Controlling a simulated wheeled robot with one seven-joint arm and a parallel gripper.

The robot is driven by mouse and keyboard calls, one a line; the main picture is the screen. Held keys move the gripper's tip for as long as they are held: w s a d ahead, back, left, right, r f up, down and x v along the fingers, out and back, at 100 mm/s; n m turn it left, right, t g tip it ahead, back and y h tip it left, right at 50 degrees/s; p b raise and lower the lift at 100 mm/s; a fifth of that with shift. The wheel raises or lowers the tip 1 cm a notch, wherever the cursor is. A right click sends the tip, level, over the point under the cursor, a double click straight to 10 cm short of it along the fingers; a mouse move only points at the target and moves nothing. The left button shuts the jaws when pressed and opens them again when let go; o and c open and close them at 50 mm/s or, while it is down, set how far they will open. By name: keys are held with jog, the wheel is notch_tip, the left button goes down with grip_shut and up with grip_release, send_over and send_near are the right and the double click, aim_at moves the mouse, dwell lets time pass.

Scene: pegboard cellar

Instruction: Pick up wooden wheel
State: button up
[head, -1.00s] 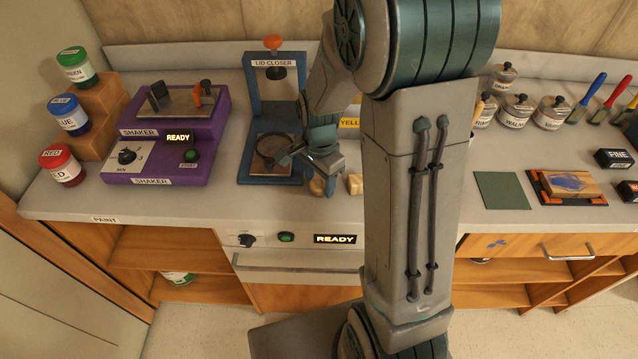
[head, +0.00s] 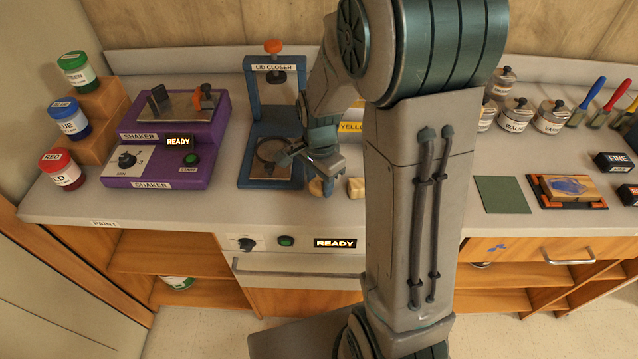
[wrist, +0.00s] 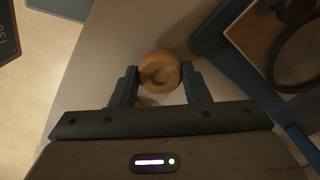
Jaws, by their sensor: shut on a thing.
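The wooden wheel (wrist: 160,72) is a small round tan disc with a dished centre. In the wrist view it sits between the two fingers of my gripper (wrist: 160,84), which touch it on both sides. In the head view my gripper (head: 318,178) is low over the counter's front part, just right of the lid closer's base. The wheel (head: 317,187) shows partly below the gripper there. I cannot tell whether it is clear of the counter.
The blue lid closer (head: 262,182) stands close on the left, with the purple shaker (head: 150,168) beyond it. A small wooden piece (head: 356,187) lies just right of my gripper. The counter's front edge is near. A green mat (head: 500,194) lies farther right.

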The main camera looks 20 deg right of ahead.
aim_at(319, 183)
notch_tip(319, 183, up, 3)
jog(key=s+d+r, duration=0.2)
jog(key=d+r, duration=0.1)
jog(key=d, duration=0.2)
jog(key=s+d+r+b, duration=0.1)
jog(key=s+d+r, duration=0.1)
jog(key=d, duration=0.3)
jog(key=shift+s+d+r, duration=0.35)
jog(key=shift+r, duration=0.55)
